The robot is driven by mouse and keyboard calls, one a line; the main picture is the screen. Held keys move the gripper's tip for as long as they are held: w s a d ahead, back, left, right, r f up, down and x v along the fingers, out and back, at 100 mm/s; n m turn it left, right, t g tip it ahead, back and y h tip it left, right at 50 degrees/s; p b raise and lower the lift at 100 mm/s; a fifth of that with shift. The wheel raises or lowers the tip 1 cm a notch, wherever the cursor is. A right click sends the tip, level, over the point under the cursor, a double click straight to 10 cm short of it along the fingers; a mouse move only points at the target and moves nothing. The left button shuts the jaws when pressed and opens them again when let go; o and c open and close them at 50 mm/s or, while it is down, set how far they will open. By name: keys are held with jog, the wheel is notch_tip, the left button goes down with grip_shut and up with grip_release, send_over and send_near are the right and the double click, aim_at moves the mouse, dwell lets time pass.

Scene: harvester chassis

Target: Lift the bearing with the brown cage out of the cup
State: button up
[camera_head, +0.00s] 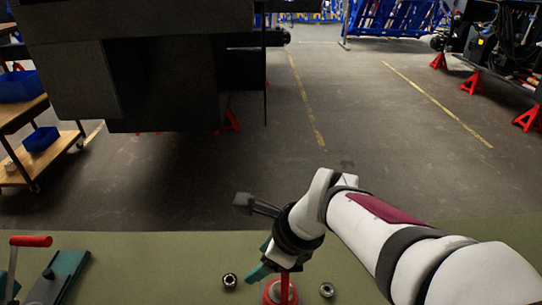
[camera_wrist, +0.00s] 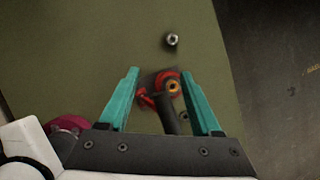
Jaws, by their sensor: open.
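My gripper (camera_wrist: 160,74) is open, with its teal fingers spread on either side of a red round object, apparently the cup (camera_wrist: 160,77). An orange-brown ring with a dark centre, apparently the bearing with the brown cage (camera_wrist: 174,87), shows at the cup, nearer the right finger. A dark bar-like shape crosses just below it. Nothing is visibly held. In the head view my gripper (camera_head: 263,261) points down over the bench, beside the red object (camera_head: 272,291), which the wrist partly hides. The bearing inside cannot be made out there.
A loose metal bearing (camera_head: 230,282) lies left of the red object, and another ring (camera_head: 327,290) lies right of it on the green bench (camera_head: 170,255). A red-handled tool (camera_head: 30,241) and a dark green block (camera_head: 62,278) stand at left. The bench between is clear.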

jog(key=w+d+f+m+t+h, duration=0.1)
jog(key=w+d+f+m, duration=0.15)
jog(key=w+m, duration=0.6)
jog(key=s+f+g+h, duration=0.1)
jog(key=f, duration=0.2)
jog(key=s+d+f+g+h, duration=0.1)
jog(key=f, duration=0.3)
jog(key=s+f+g+h, duration=0.1)
jog(key=f+g, duration=0.1)
jog(key=f, duration=0.2)
jog(key=shift+s+d+f+m, duration=0.15)
jog(key=shift+d+f+m, duration=0.1)
jog(key=shift+d, duration=0.1)
jog(key=shift+f, duration=0.95)
jog(key=shift+f, duration=0.75)
jog(key=shift+r, duration=0.1)
jog(key=shift+c, duration=0.3)
grip_shut()
